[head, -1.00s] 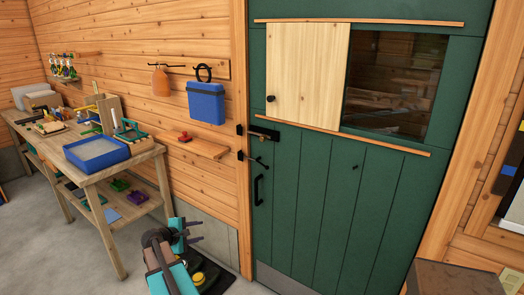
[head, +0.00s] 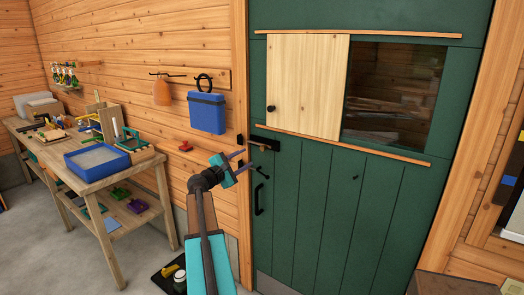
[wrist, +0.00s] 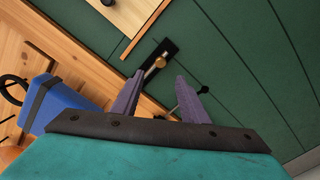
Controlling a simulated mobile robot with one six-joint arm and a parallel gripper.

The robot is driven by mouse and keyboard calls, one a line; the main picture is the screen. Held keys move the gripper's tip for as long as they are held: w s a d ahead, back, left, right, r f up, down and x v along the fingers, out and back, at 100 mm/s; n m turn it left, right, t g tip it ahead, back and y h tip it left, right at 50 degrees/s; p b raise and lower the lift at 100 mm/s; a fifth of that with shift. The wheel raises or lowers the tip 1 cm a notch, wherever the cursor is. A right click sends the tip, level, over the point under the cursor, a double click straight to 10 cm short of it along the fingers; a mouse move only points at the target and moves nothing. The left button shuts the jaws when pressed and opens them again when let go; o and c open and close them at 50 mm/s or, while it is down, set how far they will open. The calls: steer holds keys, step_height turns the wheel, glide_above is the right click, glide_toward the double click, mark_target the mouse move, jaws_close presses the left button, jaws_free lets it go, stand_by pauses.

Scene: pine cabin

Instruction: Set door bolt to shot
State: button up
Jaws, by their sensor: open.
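The door bolt (head: 266,144) is a black plate with a small brass-coloured knob, near the left edge of the green door (head: 300,200). A small black piece (head: 239,139) sits on the frame beside it. In the wrist view the bolt (wrist: 165,50) shows just beyond the fingertips, its knob between their lines. My gripper (head: 243,161) is open and empty, left of and slightly below the bolt; in the wrist view its two purple fingers (wrist: 160,78) stand apart. No contact with the knob is visible. I cannot tell whether the bar reaches the frame piece.
A black latch lever (wrist: 203,89) lies just below the bolt, near the right finger. A pull handle (head: 259,198) is lower on the door. A wooden ledge (head: 340,145) runs above. A blue box (head: 207,112) hangs left on the wall. A workbench (head: 100,180) stands far left.

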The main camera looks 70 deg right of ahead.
mark_target(262, 149)
steer(key=shift+d, duration=0.1)
steer(key=p+x, duration=0.3)
steer(key=x, duration=0.8)
steer(key=shift+d+p, duration=0.25)
steer(key=shift+p, duration=0.15)
steer(key=shift+p+x, duration=0.3)
steer(key=shift+x, duration=0.8)
jaws_close()
